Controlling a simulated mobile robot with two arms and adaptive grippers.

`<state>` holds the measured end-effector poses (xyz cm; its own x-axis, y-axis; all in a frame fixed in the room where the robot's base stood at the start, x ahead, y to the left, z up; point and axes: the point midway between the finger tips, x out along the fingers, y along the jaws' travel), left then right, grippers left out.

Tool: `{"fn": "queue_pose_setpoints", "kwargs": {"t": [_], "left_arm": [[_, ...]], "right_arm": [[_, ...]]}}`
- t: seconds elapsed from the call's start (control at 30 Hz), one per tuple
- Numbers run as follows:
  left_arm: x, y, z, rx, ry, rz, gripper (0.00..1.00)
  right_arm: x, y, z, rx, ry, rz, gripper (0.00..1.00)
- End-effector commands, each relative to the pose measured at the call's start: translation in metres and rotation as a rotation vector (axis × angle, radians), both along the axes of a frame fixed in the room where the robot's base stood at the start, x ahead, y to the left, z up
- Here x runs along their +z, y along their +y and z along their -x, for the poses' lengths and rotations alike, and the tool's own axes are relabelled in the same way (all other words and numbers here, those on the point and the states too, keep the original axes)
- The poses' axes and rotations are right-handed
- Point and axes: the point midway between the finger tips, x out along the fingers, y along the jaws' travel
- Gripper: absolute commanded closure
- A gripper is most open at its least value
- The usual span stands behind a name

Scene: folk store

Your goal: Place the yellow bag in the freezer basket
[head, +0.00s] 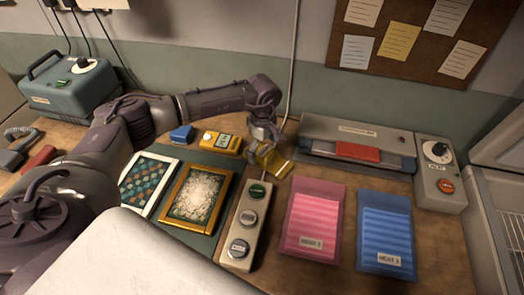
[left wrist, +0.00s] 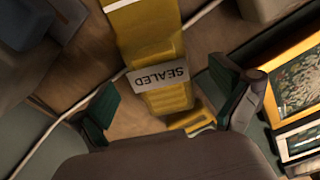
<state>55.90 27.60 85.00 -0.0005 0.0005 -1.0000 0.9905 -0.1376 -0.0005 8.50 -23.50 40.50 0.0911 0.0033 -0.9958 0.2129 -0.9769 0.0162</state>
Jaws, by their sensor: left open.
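The yellow bag (head: 277,161) lies on the wooden table in front of the sealer machine, partly hidden by my left gripper (head: 263,143). In the left wrist view the yellow bag (left wrist: 152,50) carries a white label reading SEALED. There my left gripper (left wrist: 164,100) is open, with one green-padded finger on each side of the bag's near end and gaps between. The freezer basket appears to be the wire rack (head: 503,215) inside the white cabinet at the right edge, only partly in view. My right gripper does not show.
A grey sealer (head: 355,135) stands behind. A pink bag (head: 313,222) and a blue bag (head: 385,235) lie to the right. A button box (head: 241,230), framed pictures (head: 197,200) and a yellow device (head: 221,141) crowd the left side.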

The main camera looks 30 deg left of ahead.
Motion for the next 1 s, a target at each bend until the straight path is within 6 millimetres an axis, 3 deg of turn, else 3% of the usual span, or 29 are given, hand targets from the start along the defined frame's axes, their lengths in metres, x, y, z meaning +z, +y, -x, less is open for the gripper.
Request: {"fn": "queue_pose_setpoints", "kwargs": {"t": [0.13, 0.37, 0.77, 1.0], "left_arm": [[-0.0135, -0.0004, 0.0005, 0.000, 0.001, 0.001, 0.00], [-0.0156, -0.0002, 0.0002, -0.001, 0.000, 0.000, 0.00], [-0.0150, -0.0001, 0.0002, 0.000, 0.000, 0.001, 0.65], [-0.0142, -0.0001, -0.0001, 0.000, -0.001, 0.001, 0.66]], "right_arm": [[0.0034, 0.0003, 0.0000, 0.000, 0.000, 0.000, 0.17], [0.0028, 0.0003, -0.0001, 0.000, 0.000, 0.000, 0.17], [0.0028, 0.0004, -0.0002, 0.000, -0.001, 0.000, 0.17], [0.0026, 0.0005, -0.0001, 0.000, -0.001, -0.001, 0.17]]}}
